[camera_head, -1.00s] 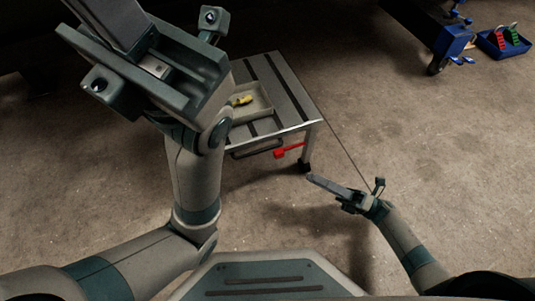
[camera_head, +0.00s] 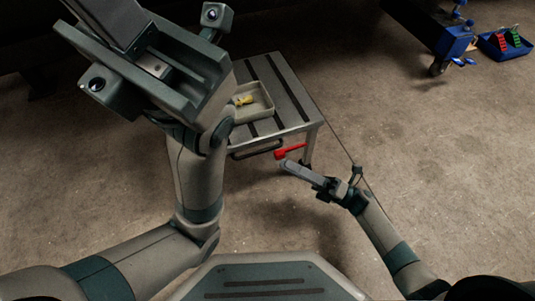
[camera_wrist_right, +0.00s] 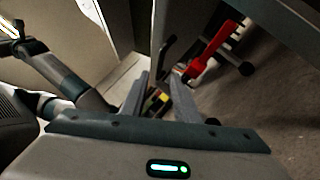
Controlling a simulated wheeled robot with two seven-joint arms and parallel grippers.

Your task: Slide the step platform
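The step platform (camera_head: 290,92), a low grey stand with dark strips on top, stands in the middle of the head view. A dark handle (camera_head: 257,150) runs along its near edge, and a red lever (camera_head: 290,151) sits beside it to the right. My right gripper (camera_head: 286,164) is just below the red lever. In the right wrist view its fingers (camera_wrist_right: 162,95) are apart with nothing between them; the dark handle (camera_wrist_right: 167,52) and red lever (camera_wrist_right: 212,52) lie beyond the tips. My left gripper (camera_head: 112,25) is raised close to the head camera and hides the platform's left part.
A shallow tray (camera_head: 262,113) holding a yellow item (camera_head: 243,100) rests on the platform. A blue wheeled stand (camera_head: 452,42) and a blue bin (camera_head: 503,45) with red and green items are at upper right. Open floor lies to the right.

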